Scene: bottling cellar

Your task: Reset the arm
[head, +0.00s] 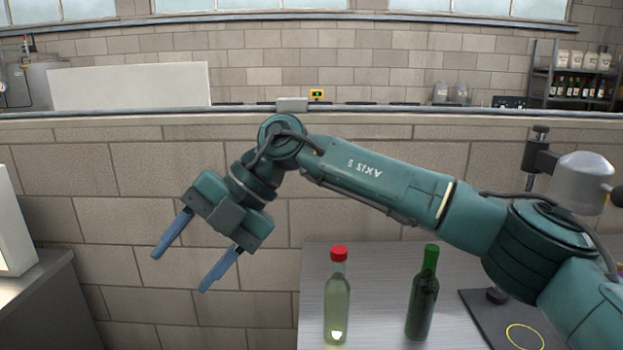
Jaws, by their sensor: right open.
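My right arm reaches in from the right, across the middle of the head view. Its right gripper (188,264) hangs at the left centre, pointing down and to the left. The two blue fingers are spread wide apart with nothing between them. The gripper is in front of the block wall, left of the metal table (318,262) and apart from the bottles on it. My left gripper is not in the view.
A clear bottle with a red cap (337,300) and a dark green bottle (422,298) stand upright on the table. Right of them is a dark stand base (490,312) with a yellow ring (525,338). A grey counter (45,300) is at lower left.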

